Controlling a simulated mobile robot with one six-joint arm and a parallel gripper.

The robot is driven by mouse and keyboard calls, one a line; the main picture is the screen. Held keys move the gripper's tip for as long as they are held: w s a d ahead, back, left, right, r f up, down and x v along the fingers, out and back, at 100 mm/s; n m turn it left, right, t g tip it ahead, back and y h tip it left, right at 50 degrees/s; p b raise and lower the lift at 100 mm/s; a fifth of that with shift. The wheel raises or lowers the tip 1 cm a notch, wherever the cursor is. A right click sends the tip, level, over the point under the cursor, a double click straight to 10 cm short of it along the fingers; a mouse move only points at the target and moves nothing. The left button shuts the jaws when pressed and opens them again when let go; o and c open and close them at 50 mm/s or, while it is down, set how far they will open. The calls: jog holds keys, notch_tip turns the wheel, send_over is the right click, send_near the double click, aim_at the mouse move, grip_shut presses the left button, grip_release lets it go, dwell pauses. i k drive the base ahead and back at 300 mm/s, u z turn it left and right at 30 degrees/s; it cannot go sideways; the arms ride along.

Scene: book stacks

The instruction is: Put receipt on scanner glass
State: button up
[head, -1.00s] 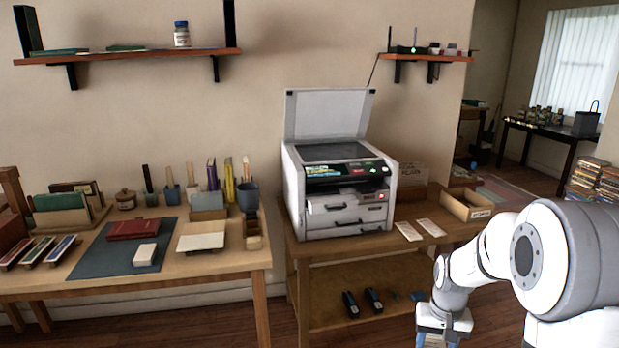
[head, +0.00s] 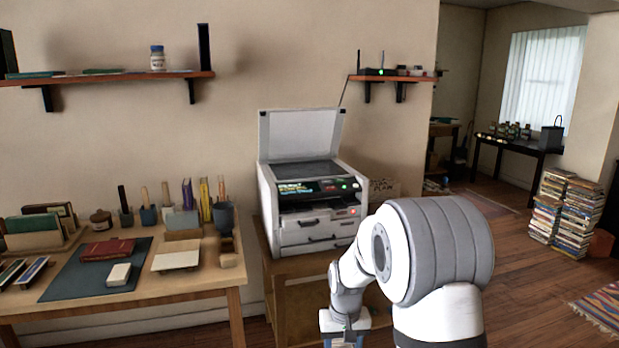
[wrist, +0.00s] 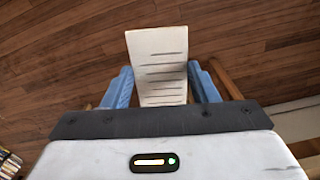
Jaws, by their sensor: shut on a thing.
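The receipt (wrist: 160,60) is a cream paper slip with dark printed lines. In the wrist view it stands between the two blue fingers of my gripper (wrist: 162,88), which is shut on it above the wooden floor. In the head view my gripper (head: 345,338) hangs low at the bottom edge, in front of the scanner's table, and the receipt is not visible there. The scanner (head: 312,215) is a white machine with its lid (head: 300,135) raised. Its dark scanner glass (head: 305,173) is uncovered and looks bare.
The scanner stands on a wooden table (head: 283,300); my arm hides its right part. A work table (head: 205,283) at left holds a dark mat (head: 75,280), a red book (head: 108,249) and tool cups. Book stacks (head: 565,210) stand on the floor at right. Open floor lies between.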

aim_at(319, 168)
jog(key=u, duration=0.05)
jog(key=i, duration=0.85)
